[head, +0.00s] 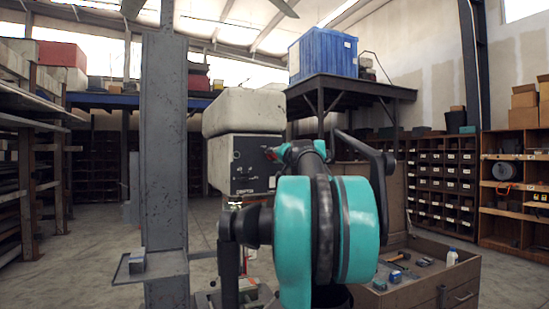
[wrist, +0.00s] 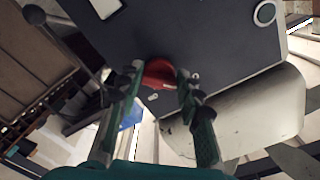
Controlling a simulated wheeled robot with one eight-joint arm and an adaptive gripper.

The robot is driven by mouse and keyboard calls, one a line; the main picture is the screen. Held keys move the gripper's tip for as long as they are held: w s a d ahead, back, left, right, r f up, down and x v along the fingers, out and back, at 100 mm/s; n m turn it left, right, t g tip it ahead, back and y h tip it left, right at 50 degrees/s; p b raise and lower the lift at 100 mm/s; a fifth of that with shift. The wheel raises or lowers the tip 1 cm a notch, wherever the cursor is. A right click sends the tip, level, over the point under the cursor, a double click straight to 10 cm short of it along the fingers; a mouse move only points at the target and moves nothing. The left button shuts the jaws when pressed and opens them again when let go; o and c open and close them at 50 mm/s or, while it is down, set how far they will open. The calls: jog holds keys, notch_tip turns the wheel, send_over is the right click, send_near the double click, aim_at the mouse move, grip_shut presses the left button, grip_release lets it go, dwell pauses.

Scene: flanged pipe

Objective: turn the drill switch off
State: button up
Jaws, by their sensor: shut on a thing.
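The drill's dark control panel (head: 248,172) is on the front of its pale grey head (head: 245,110) in the head view. In the wrist view the panel (wrist: 200,40) fills the upper middle and looks tilted. The red drill switch (wrist: 160,72) sits near the panel's edge. My gripper (wrist: 160,82) has its two fingers on either side of the switch and is shut on it. The fingertips hide the switch's sides. In the head view my teal arm covers the panel's right part, and a small bit of red (head: 271,153) shows there.
A grey steel column (head: 163,150) with a small side shelf stands left of the drill. A wooden cabinet (head: 425,285) with tools on top is at the lower right. Open floor lies at left.

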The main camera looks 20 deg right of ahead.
jog(key=o, duration=1.2)
jog(key=shift+c, duration=0.2)
jog(key=shift+s, duration=0.15)
jog(key=s, duration=1.1)
jog(key=shift+s+d, duration=0.2)
jog(key=shift+s, duration=0.2)
jog(key=s+a+f+n+g+y, duration=0.1)
jog(key=s+a+f+n+g, duration=0.15)
jog(key=a+f, duration=0.7)
jog(key=s+a+f+n+g+y, duration=0.1)
jog(key=a+f+n+g+y, duration=0.2)
jog(key=f, duration=1.2)
jog(key=s+a+f+n+g, duration=0.1)
jog(key=s+a+f+g, duration=0.15)
jog(key=a+f, duration=0.75)
jog(key=s+f+n+g+h, duration=0.1)
jog(key=s+f+g+h, duration=0.1)
jog(key=s+f, duration=0.8)
jog(key=s+d+f+n+g+h, duration=0.1)
jog(key=s+f+g+h, duration=0.1)
jog(key=s+f, duration=0.7)
notch_tip(320, 180, down, 9)
jog(key=shift+s+d+r+g+h, duration=0.15)
jog(key=shift+s+g+h, duration=0.2)
jog(key=shift+g, duration=0.55)
